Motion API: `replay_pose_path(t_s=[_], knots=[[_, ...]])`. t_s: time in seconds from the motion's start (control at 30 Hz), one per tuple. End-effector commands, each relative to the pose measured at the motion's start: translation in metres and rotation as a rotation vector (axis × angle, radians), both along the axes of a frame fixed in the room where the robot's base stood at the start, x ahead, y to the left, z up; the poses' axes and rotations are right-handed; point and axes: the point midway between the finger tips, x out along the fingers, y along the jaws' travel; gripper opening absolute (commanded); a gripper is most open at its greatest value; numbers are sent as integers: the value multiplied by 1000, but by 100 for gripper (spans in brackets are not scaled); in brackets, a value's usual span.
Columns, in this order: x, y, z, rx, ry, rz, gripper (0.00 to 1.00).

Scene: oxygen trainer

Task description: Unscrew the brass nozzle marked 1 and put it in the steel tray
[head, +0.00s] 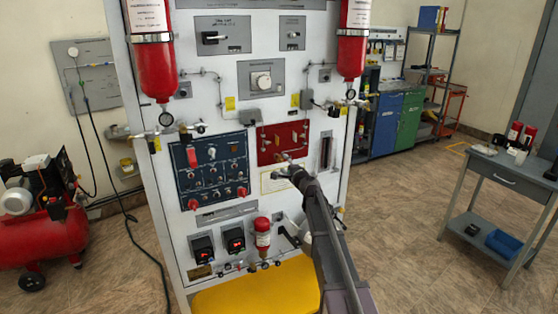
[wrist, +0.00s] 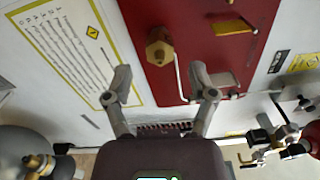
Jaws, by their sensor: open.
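A brass hex nozzle (wrist: 159,48) sticks out of the red panel (wrist: 192,80) in the wrist view; no number on it can be read. My gripper (wrist: 162,76) is open, its two fingers apart and empty, with the nozzle just beyond the fingertips, roughly centred between them. In the head view my gripper (head: 287,170) is at the lower edge of the red panel (head: 268,146) on the white trainer, and its wrist hides part of the panel's surroundings. I cannot make out a steel tray in either view.
A grey table (head: 510,170) stands at the right with bottles on top and a blue bin (head: 502,242) on its lower shelf. A yellow surface (head: 245,295) juts out below the trainer. Floor between is clear.

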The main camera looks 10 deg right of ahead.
Motion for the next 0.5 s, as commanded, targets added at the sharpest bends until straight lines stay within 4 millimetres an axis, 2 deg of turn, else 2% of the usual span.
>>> replay_pose_path(t_s=[0.2, 0.5], knots=[[0, 0, 0, 123, 40, 0, 73], [0, 0, 0, 143, 46, 0, 73]])
